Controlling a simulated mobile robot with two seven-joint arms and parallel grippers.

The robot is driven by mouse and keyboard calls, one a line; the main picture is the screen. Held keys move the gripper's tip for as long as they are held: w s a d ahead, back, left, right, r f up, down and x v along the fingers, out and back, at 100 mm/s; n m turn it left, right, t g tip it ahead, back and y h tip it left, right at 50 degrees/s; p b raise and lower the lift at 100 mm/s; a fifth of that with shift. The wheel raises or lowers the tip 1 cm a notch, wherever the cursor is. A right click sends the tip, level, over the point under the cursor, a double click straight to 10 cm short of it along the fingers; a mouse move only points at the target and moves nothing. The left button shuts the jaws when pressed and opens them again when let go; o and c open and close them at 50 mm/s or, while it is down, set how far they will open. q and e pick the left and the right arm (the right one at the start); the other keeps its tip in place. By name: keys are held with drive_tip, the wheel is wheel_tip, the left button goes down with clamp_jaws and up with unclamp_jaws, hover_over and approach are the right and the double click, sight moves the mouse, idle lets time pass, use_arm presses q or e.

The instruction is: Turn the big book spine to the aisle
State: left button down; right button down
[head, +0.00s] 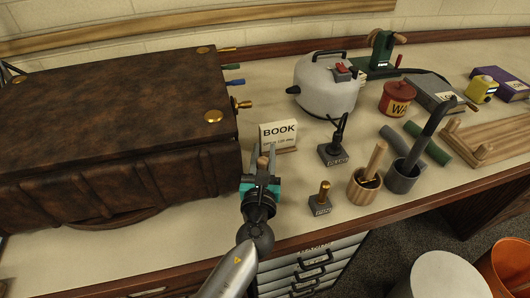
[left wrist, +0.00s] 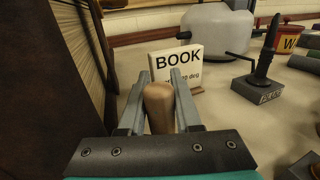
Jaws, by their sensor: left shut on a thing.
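The big book (head: 110,110) is brown and leather-like with gold corner studs. It lies flat on a round wooden base (head: 118,219) that shows only a little under its front. Its ribbed side (head: 100,190) faces the front edge of the counter. Coloured and brass pegs stick out of its right side. In the left wrist view, the book (left wrist: 35,90) fills the left edge. My left gripper (head: 262,172) is just right of the book's front right corner, shut on an upright wooden knob (left wrist: 158,105). What the knob joins to below is hidden. My right gripper is out of view.
A white BOOK sign (head: 278,133) stands just behind my left gripper. Drawers (head: 310,270) sit below the counter edge.

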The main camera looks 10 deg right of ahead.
use_arm(q)
drive_tip(key=shift+w+a+r+y, duration=0.15)
drive_tip(key=shift+w+a+y, duration=0.2)
drive_tip(key=shift+a, duration=0.35)
drive_tip(key=c, duration=0.6)
unclamp_jaws()
drive_tip(key=shift+s+a, duration=0.15)
drive_tip(key=shift+s, duration=0.35)
drive_tip(key=v, duration=0.4)
drive_tip(key=p+v, duration=0.1)
drive_tip(key=v, duration=0.4)
drive_tip(key=p+v, duration=0.1)
drive_tip(key=v, duration=0.3)
drive_tip(key=shift+s+d, duration=0.25)
drive_tip(key=shift+s, duration=0.5)
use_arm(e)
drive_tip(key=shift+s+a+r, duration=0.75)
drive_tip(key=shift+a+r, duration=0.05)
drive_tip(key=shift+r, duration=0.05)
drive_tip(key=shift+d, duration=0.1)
